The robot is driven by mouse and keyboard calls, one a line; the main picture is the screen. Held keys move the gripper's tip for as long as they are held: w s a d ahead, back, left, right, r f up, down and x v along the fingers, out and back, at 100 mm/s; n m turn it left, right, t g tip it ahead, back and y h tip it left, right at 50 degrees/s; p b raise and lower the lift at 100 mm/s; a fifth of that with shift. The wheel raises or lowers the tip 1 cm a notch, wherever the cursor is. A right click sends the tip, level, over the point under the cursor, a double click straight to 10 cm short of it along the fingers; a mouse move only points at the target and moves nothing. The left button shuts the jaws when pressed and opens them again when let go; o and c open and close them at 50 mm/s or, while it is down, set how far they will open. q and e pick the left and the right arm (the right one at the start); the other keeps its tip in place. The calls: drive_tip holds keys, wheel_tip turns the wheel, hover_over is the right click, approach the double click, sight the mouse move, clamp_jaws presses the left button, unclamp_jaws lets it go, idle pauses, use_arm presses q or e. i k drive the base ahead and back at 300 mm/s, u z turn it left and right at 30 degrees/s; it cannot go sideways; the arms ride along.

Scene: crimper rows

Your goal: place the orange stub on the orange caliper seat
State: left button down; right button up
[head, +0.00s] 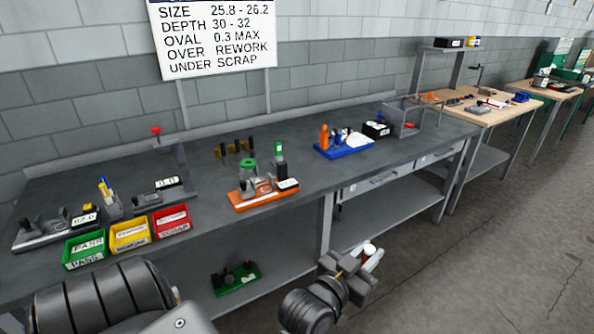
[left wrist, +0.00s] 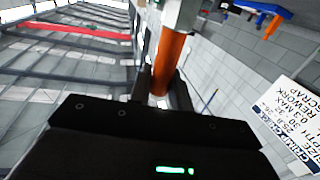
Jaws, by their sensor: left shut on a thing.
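My left gripper (head: 360,262) is in front of the bench, over the floor. In the left wrist view the left gripper (left wrist: 165,95) is shut on the orange stub (left wrist: 170,62), a smooth orange cylinder with a pale grey-white end (left wrist: 180,14). In the head view only a small whitish part of the stub (head: 373,258) shows beyond the fingers. An orange base (head: 245,205) on the bench carries grey and green-topped parts and a white label; I cannot tell for sure that it is the caliper seat. My right gripper is out of view.
The bench (head: 215,205) holds a blue tray (head: 345,153) with orange and white items. Green (head: 85,252), yellow (head: 130,236) and red (head: 171,222) bins stand at the left front. A green tray (head: 236,278) is on the lower shelf. Bare benchtop lies between the orange base and blue tray.

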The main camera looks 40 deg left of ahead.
sight(266, 188)
drive_tip(key=i, duration=2.25)
drive_tip(key=u, duration=1.9)
